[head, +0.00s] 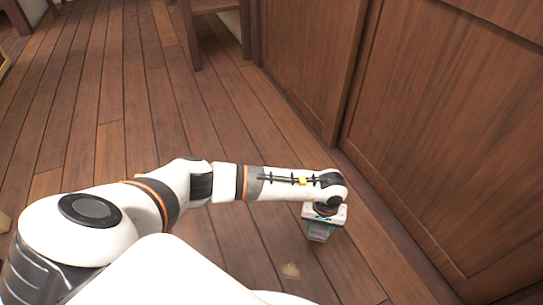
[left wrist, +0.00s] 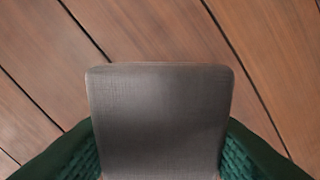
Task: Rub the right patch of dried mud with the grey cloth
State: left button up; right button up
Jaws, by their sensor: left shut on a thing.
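The right patch of dried mud (head: 290,271) is a small tan mark on the wooden floor, near the bottom of the head view. My left gripper (head: 320,228) points down at the floor, above and to the right of this patch in the picture. It is shut on the grey cloth (head: 319,236). In the left wrist view the grey cloth (left wrist: 160,115) is a flat, rounded pad between the two green fingers, with bare planks around it. I cannot tell whether the cloth touches the floor. My right gripper is not in view.
Another tan patch (head: 4,222) shows at the left edge. A brown wooden panelled front (head: 440,130) stands close to the right of my left gripper. A wooden leg (head: 190,35) stands at the back. The plank floor (head: 110,90) is open at the left.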

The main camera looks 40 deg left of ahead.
pick_arm(q)
jog(key=shift+r+p, duration=0.8)
jog(key=shift+r, duration=0.6)
